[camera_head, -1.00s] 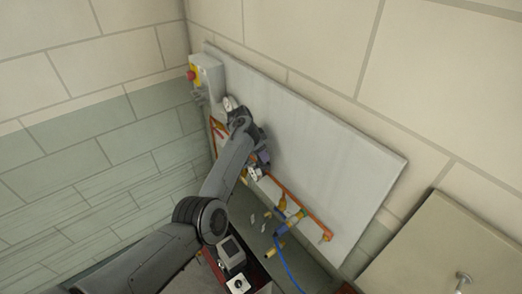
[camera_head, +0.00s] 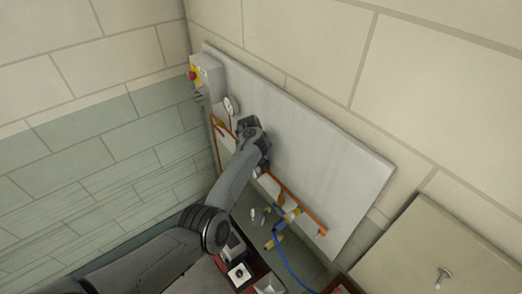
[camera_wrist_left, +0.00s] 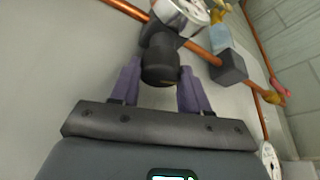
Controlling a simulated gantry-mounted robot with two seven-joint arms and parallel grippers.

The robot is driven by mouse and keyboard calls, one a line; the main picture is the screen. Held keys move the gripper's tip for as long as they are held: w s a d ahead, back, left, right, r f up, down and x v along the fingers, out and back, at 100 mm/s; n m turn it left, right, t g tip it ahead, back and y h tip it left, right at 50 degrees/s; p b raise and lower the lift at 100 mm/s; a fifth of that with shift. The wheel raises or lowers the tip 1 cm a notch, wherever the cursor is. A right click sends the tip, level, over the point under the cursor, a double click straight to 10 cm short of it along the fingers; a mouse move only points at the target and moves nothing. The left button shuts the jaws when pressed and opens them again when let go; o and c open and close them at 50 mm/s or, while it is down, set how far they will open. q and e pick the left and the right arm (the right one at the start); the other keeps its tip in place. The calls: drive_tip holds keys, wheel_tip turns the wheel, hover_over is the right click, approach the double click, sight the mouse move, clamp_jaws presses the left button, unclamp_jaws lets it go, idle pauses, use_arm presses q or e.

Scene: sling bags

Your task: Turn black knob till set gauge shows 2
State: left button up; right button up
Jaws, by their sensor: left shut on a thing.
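The black knob (camera_wrist_left: 160,66) is in the left wrist view, between the two purple fingers of my left gripper (camera_wrist_left: 160,84), which is shut on it. The set gauge (camera_wrist_left: 183,12), a round silver-rimmed dial with a white face, sits just beyond the knob and is cut by the top edge; its reading is too small and tilted to tell. In the head view my left arm reaches to the board, and its wrist hides the knob and the left gripper's fingers. My right gripper is not in view.
Copper pipe (camera_wrist_left: 205,52) runs along the pale board (camera_head: 310,150). A white gauge (camera_head: 231,106) and a box with a red button (camera_head: 205,76) are on the left. Brass fittings and a blue hose (camera_head: 287,268) are at lower right.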

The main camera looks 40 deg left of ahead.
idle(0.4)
use_arm(q)
drive_tip(key=o, duration=1.1)
drive_tip(key=shift+c, duration=0.2)
drive_tip(key=v, duration=1)
drive_tip(key=shift+r+b, duration=0.4)
drive_tip(key=shift+b, duration=0.05)
drive_tip(key=shift+s, duration=0.15)
